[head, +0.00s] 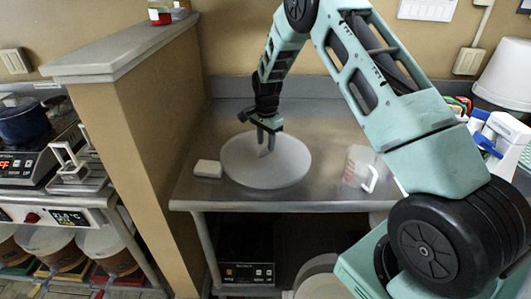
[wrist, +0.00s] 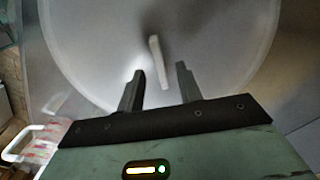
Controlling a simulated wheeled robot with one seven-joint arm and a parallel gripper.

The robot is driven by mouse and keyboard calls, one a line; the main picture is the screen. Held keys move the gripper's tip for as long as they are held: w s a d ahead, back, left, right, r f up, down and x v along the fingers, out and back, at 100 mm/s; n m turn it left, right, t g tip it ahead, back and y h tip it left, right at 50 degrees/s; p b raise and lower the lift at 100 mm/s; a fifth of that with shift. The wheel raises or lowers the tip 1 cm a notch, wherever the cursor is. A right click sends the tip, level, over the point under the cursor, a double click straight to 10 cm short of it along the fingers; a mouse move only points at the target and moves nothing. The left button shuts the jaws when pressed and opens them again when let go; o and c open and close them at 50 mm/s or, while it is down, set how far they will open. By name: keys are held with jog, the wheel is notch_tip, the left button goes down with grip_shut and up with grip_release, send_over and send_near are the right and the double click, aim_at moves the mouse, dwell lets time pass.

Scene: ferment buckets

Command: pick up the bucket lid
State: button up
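The bucket lid (head: 285,166) is a round, pale, translucent disc lying flat on the steel table. It has a raised white handle bar at its middle, and that handle (wrist: 159,62) shows in the wrist view. My gripper (head: 267,143) is over the lid, pointing down close to the handle. In the wrist view the two dark fingers (wrist: 158,80) are apart, with a gap between them. The handle lies ahead of the gap, its lower end near the level of the fingertips. I see no contact with the fingers.
A clear measuring jug (head: 358,167) stands to the right. A partition wall (head: 160,130) bounds the left side. A white tub (head: 505,75) and bottles crowd the far right.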

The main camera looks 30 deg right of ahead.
aim_at(266, 153)
jog(key=shift+f, duration=1.25)
grip_shut()
jog(key=shift+r, duration=0.1)
